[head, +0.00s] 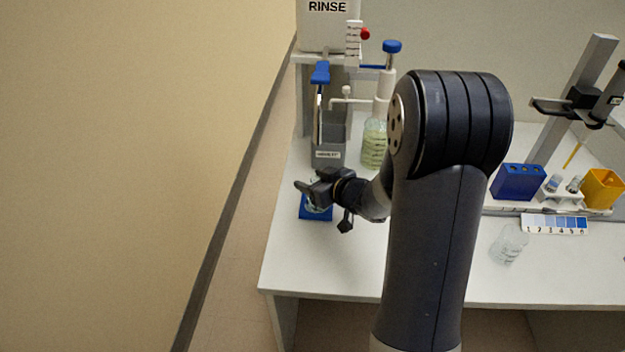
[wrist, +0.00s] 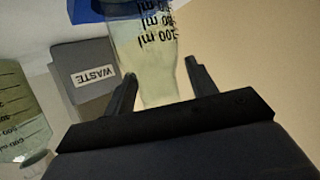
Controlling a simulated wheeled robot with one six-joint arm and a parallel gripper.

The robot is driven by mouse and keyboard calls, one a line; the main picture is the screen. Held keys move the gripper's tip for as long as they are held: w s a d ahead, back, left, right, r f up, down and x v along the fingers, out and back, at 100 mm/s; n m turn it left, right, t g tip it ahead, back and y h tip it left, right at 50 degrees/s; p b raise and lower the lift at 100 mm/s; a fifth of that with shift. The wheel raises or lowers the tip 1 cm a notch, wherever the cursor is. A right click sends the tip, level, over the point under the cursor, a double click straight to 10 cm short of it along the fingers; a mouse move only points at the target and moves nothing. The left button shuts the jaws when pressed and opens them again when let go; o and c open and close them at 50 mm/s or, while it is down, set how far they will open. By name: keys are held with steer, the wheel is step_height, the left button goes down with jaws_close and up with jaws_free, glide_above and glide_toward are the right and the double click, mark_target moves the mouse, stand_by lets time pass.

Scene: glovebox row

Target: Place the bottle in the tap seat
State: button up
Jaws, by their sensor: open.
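My gripper (wrist: 160,88) is open, with one finger on each side of the bottle's narrow part. A blue base (wrist: 88,10) shows at the bottle's foot. In the head view my gripper (head: 322,205) is above the same blue square base (head: 315,214) near the bench's left edge. It hides most of the bottle there. I cannot tell which fixture is the tap seat.
Behind my gripper stand the grey WASTE box (head: 328,156), a blue-handled lever (head: 320,72), the RINSE tank (head: 328,30) and a flask of greenish liquid (head: 375,150). A clear beaker (head: 508,244), blue rack (head: 517,182) and yellow holder (head: 603,188) are on the right. The front bench is mostly clear.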

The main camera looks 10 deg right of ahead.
steer(key=p+v, duration=0.2)
steer(key=v, duration=0.9)
steer(key=shift+s+d, duration=0.2)
steer(key=shift+s, duration=0.1)
